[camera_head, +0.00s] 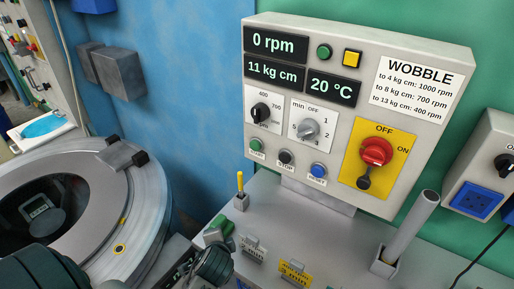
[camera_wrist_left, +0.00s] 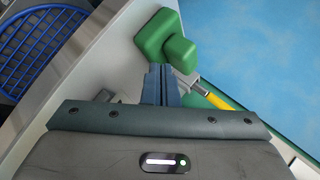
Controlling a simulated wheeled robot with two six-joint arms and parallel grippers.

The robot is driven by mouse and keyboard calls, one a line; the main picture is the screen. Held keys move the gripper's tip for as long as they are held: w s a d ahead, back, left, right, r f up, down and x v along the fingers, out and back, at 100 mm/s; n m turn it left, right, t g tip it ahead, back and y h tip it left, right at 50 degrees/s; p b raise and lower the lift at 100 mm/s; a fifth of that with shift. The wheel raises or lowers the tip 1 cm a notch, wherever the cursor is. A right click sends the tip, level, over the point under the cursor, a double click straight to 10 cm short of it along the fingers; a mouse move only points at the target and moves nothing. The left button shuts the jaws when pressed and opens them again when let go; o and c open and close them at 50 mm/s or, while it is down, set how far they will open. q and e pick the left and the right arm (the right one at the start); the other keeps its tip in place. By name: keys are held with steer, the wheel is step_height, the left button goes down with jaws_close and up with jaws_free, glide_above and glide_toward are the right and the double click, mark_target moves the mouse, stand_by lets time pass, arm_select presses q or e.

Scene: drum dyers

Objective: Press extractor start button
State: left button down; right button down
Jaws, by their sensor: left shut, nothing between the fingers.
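The extractor's grey control panel (camera_head: 350,105) faces me in the head view. Its round green start button (camera_head: 256,145) is at the lower left, beside the dark stop button (camera_head: 286,157) and the blue reset button (camera_head: 318,170). My left gripper (camera_head: 212,246) is low at the bottom centre, below and left of the start button, apart from it. In the left wrist view its fingers (camera_wrist_left: 160,70) are shut and empty, close to a green block-like thing (camera_wrist_left: 165,38); I cannot tell whether they touch. The start button is not visible in that view. My right gripper is out of view.
The round steel drum (camera_head: 135,235) stands at left. On the ledge are a yellow-handled tool (camera_head: 240,183), small label stands (camera_head: 294,272) and an upright grey tube (camera_head: 410,230). A red OFF/ON switch (camera_head: 376,152) is on the panel's right. A blue wire basket (camera_wrist_left: 45,42) shows in the wrist view.

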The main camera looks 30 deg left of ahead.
mark_target(255, 145)
arm_select(q)
steer(key=w+r+m+t+y, duration=0.2)
steer(key=w+r+m, duration=0.3)
steer(key=r, duration=0.4)
steer(key=w+a+r+m+t+y, duration=0.1)
steer(key=w+r+m+t+y, duration=0.2)
steer(key=w+r, duration=0.3)
step_height(255, 145, up, 3)
steer(key=shift+a+f+m+y, duration=0.1)
steer(key=shift+a+m+y, duration=0.2)
steer(key=shift+m, duration=0.6)
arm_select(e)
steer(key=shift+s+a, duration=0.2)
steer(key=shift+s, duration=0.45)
arm_select(q)
steer(key=shift+w, duration=0.1)
